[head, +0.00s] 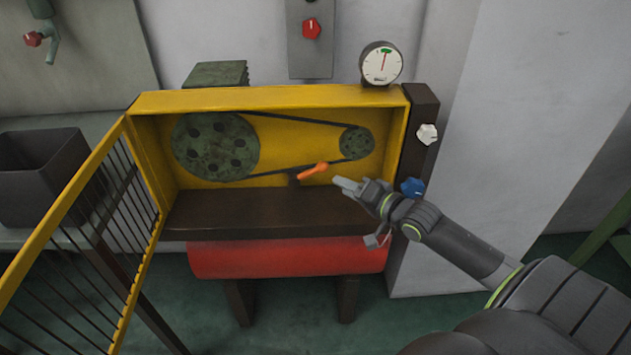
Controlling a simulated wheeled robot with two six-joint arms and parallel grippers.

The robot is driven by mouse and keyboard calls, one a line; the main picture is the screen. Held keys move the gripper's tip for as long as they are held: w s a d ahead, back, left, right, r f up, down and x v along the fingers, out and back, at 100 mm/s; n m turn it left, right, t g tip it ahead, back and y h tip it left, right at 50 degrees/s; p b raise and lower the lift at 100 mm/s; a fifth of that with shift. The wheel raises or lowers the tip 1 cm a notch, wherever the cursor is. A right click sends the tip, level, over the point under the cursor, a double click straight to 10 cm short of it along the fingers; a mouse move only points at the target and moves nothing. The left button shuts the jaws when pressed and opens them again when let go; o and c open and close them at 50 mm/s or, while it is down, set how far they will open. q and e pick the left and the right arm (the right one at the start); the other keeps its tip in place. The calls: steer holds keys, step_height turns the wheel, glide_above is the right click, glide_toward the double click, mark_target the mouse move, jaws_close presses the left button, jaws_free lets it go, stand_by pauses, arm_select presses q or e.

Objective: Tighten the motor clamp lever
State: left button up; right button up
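An orange lever (313,171), which looks like the motor clamp lever, sits on a dark mount inside the yellow housing (270,97). It tilts up to the right, below the belt. My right gripper (346,185) is at the housing's open front, just right of and slightly below the lever. A gap shows between its fingertips and the lever. I cannot tell how far apart its fingers are. A large green pulley (215,147) and a small green pulley (356,142) stand behind, joined by a dark belt. My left gripper is not in view.
The barred yellow guard door (75,230) stands open at left. A dial gauge (381,64) sits on top right. A white knob (427,134) and a blue knob (412,187) are on the right post. A red cylinder (290,258) lies below. A dark bin (40,178) stands left.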

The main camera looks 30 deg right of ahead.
mark_target(315, 173)
steer(key=b+x, duration=0.2)
steer(key=x, duration=0.7)
steer(key=shift+w+f+b, duration=0.1)
steer(key=shift+w+b, duration=0.2)
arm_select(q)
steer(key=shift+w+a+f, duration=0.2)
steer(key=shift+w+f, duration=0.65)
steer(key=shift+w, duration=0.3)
arm_select(e)
steer(key=shift+w+a+f, duration=0.1)
steer(key=shift+w, duration=0.5)
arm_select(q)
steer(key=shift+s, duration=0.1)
arm_select(e)
jaws_close()
